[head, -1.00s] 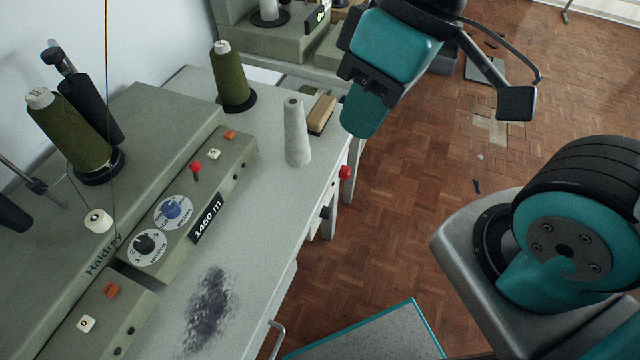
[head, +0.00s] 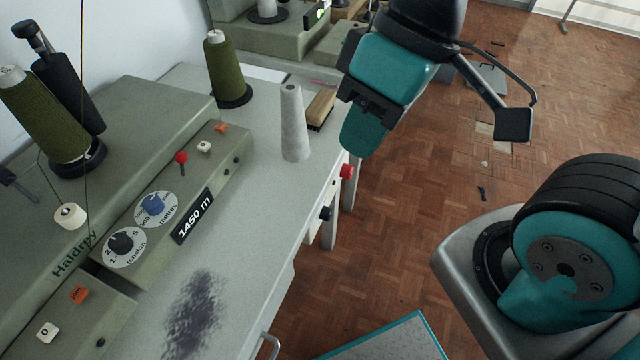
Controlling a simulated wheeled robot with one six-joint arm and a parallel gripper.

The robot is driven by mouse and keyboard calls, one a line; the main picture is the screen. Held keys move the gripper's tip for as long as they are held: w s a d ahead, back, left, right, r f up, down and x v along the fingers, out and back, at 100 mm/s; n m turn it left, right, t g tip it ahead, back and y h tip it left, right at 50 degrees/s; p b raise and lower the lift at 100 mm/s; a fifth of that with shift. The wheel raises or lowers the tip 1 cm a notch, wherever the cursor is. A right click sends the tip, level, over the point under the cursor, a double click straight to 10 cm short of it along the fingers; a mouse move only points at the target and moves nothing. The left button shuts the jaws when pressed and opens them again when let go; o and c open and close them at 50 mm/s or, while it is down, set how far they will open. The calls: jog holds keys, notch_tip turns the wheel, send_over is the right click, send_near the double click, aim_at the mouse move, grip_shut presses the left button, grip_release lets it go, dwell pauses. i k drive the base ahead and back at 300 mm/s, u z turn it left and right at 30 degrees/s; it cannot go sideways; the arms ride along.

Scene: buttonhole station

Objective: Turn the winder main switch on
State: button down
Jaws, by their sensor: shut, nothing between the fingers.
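The winder's control box (head: 215,165) lies along the bench on the left. It carries a red-tipped lever (head: 181,158), a blue metres dial (head: 153,205), a black tension dial (head: 121,243), a white button (head: 204,147) and an orange rocker (head: 221,128). A red knob (head: 347,171) and a black knob (head: 325,213) stick out from the bench front. I cannot tell which control is the main switch. My gripper (head: 362,135) is shut and empty, pointing down just beyond the bench's front edge, up and right of the red knob in the picture. Its fingertips are hard to make out.
Green thread cones (head: 228,70) are behind. A nearer box has another orange rocker (head: 79,293) and white button (head: 47,332). The parquet floor (head: 400,245) right of the bench is mostly clear.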

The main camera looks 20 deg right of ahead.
aim_at(347, 170)
jog(key=u, duration=0.1)
jog(key=k, duration=1)
jog(key=z, duration=0.85)
jog(key=i, duration=0.75)
jog(key=u, duration=0.5)
jog(key=i, duration=0.75)
jog(key=u, duration=0.75)
